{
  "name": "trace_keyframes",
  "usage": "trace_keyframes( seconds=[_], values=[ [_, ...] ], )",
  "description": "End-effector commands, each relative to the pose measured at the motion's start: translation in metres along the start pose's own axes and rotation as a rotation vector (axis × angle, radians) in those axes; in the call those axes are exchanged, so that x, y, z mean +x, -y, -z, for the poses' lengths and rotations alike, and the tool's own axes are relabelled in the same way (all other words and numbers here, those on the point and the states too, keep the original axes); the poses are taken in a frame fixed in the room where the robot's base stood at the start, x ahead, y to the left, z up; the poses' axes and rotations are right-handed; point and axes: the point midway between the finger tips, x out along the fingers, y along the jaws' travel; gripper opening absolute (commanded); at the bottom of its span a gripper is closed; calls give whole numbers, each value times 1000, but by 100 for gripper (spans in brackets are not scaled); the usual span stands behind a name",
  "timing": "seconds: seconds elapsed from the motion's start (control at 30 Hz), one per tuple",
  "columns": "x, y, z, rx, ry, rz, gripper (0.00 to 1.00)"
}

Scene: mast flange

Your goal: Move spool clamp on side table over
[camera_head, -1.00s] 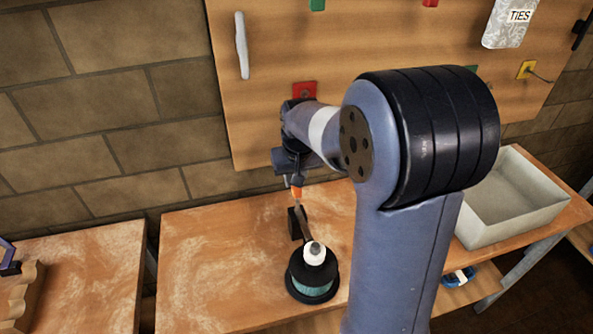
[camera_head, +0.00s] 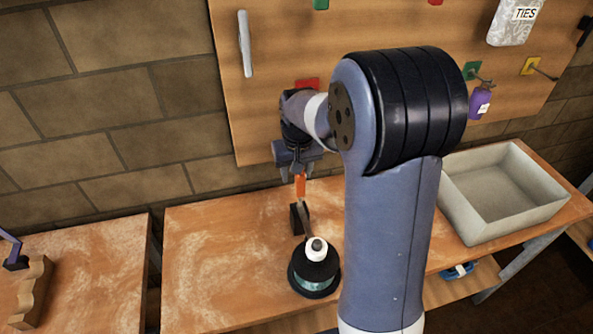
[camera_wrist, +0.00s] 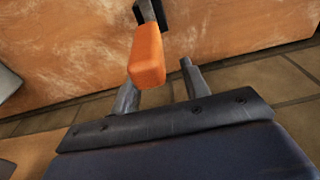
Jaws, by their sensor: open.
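The spool clamp has a lever with an orange grip (camera_head: 300,185), standing up from a black block (camera_head: 299,219) on the side table (camera_head: 220,255). In front of it is a round black spool holder (camera_head: 316,271) with a teal band and a white top. My gripper (camera_head: 299,168) is above and behind the spool, at the top of the orange grip. In the wrist view the orange grip (camera_wrist: 147,55) lies between the two grey fingers of my open gripper (camera_wrist: 160,78), nearer the left one. Whether a finger touches it I cannot tell.
A pegboard (camera_head: 265,120) stands close behind my gripper. A grey bin (camera_head: 500,190) is on the table at the right, and a purple bottle (camera_head: 480,101) hangs above it. A separate table (camera_head: 90,260) is at the left. The side table's left part is clear.

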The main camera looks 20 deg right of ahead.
Motion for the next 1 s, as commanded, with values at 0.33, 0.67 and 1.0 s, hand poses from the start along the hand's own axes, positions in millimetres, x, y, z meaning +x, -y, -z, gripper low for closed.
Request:
trace_keyframes(
  seconds=[0.33,0.67,1.0],
  values=[
    [-26,0,1,0,-6,0,44],
    [-89,0,1,0,-4,0,44],
    [-108,0,0,0,0,0,44]
  ],
)
